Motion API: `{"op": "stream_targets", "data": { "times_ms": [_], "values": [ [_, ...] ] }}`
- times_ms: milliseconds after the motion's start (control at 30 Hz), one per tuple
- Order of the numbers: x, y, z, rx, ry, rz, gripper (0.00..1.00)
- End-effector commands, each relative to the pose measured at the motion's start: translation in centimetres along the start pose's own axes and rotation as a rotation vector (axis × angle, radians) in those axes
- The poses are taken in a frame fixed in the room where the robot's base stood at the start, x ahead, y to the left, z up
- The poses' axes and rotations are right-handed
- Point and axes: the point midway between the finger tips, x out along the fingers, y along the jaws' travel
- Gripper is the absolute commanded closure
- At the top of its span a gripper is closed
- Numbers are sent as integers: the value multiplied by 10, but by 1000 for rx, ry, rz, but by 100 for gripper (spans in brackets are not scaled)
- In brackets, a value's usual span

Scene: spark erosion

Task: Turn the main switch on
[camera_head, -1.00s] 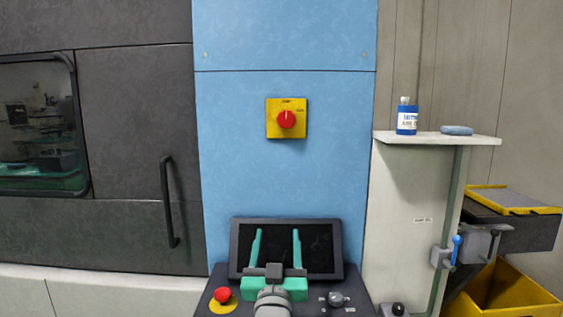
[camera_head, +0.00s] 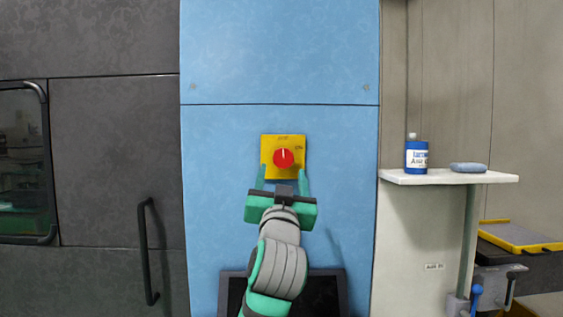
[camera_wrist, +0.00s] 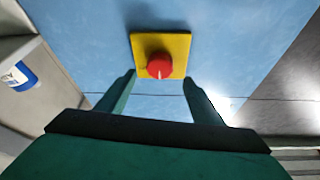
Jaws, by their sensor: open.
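The main switch is a red round knob (camera_head: 283,158) on a yellow square plate (camera_head: 269,143), fixed to the blue panel. A light mark on the knob points straight up in the head view. The plate has small lettering at its top and upper right. My gripper (camera_head: 282,172) is open and empty, with its two green fingers pointing up at the lower part of the plate. In the wrist view the red knob (camera_wrist: 160,66) lies ahead, centred beyond the gap between the fingertips (camera_wrist: 159,75). I see no contact with the knob.
A black screen (camera_head: 322,292) is below my arm. On the right, a white shelf (camera_head: 400,178) holds a blue-and-white bottle (camera_head: 416,155) and a grey-blue pad (camera_head: 468,167). A dark door with a handle (camera_head: 147,250) is on the left. The blue panel around the switch is clear.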

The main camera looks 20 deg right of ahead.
Motion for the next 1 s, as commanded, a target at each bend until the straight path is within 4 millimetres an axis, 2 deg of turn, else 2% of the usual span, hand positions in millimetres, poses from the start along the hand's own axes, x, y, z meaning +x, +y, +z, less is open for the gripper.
{"op": "stream_targets", "data": {
  "times_ms": [200, 400, 600, 867, 1000],
  "values": [
    [40, 0, 0, 2, -1, 0, 40],
    [65, 0, -1, 1, 1, -1, 40],
    [76, 0, 0, 0, 1, 0, 40],
    [76, -3, 0, 2, 0, -3, 40],
    [76, -4, 1, 2, 0, -5, 71]
  ]
}}
